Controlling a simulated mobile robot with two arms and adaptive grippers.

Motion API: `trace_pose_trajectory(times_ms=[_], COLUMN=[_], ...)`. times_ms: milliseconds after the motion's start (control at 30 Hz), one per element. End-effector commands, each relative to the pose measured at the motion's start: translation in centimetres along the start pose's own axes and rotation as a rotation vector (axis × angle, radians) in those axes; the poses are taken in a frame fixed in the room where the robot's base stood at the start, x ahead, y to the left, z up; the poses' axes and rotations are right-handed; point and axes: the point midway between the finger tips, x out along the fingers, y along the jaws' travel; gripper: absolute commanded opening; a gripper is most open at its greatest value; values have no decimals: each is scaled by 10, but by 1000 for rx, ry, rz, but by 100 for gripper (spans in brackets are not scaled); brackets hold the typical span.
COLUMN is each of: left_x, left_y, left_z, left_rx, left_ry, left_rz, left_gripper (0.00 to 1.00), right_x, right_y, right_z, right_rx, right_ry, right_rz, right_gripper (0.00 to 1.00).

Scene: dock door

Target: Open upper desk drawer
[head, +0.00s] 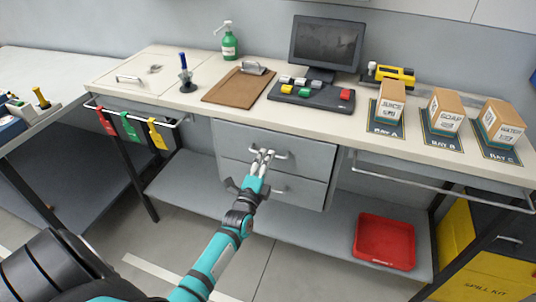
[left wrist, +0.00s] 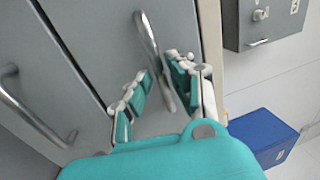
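The upper desk drawer (head: 310,155) is a grey front under the desk top, and it looks closed. Its metal bar handle (head: 283,156) is partly covered by my left gripper (head: 263,156). In the left wrist view the upper drawer (left wrist: 100,30) fills the middle, with its handle (left wrist: 148,40) running between the two fingers of my left gripper (left wrist: 155,92). The fingers are apart, one on each side of the handle. The right finger is close to the bar, but I cannot tell whether it touches. My right gripper is not in view.
The lower drawer (head: 300,190) is directly below, with its own handle (left wrist: 30,112). A rail with colored tags (head: 130,125) is at left and another rail (head: 440,185) at right. A red tray (head: 385,242) sits on the lower shelf. Floor in front of the drawers is clear.

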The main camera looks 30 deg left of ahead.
Motion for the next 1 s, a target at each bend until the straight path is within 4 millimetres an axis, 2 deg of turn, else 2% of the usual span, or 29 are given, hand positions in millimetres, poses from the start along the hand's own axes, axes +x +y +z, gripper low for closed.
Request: trace_pose_trajectory(times_ms=[100,200,500,667,1000], left_x=[13,18,20,20,20], left_y=[0,0,0,0,1], left_z=[0,0,0,0,0], left_rx=[0,1,1,0,0], left_ry=[1,1,1,1,1], left_rz=[-1,1,1,1,2], left_gripper=[21,21,21,0,0], right_x=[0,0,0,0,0], right_y=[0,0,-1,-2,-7], right_z=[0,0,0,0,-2], right_rx=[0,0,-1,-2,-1], right_ry=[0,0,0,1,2], right_rz=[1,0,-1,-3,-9], right_gripper=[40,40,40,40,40])
